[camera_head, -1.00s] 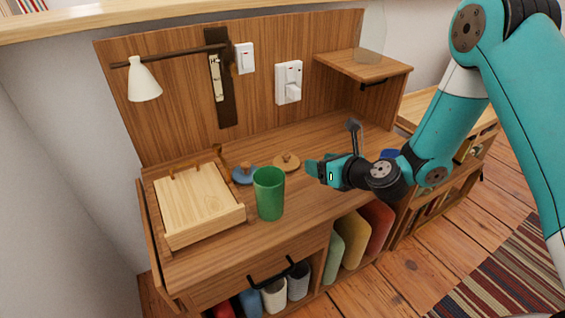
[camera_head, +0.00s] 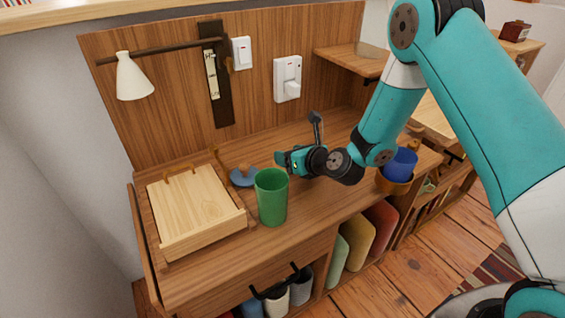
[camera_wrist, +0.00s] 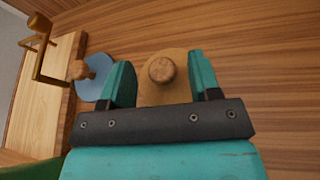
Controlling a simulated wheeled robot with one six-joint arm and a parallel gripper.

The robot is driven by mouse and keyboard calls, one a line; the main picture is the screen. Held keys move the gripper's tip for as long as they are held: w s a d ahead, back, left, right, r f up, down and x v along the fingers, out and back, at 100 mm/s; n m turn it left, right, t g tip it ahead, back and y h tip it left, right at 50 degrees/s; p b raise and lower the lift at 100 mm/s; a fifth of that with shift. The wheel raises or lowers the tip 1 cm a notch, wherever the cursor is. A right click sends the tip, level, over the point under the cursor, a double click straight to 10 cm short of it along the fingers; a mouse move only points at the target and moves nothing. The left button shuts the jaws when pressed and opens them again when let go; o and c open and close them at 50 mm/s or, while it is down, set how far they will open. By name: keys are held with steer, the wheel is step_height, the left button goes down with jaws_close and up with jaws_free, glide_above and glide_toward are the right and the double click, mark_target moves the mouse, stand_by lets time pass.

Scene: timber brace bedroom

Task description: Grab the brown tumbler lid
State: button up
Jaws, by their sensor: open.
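The brown tumbler lid (camera_wrist: 150,93) is a round tan disc with a wooden knob (camera_wrist: 161,70) on top. It lies on the wooden desk. In the wrist view it sits between the spread fingers of my open gripper (camera_wrist: 160,80), with the knob roughly midway between them; I cannot tell whether a finger touches it. In the head view my gripper (camera_head: 284,159) is low over the desk behind the green tumbler and hides the lid.
A blue lid (camera_head: 243,176) with a wooden knob lies just left of my gripper and also shows in the wrist view (camera_wrist: 90,85). A green tumbler (camera_head: 272,197) stands in front. A wooden box (camera_head: 195,210) is at left. A blue cup (camera_head: 401,163) stands at right.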

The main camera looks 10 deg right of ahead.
steer(key=shift+d, duration=0.1)
steer(key=c, duration=1)
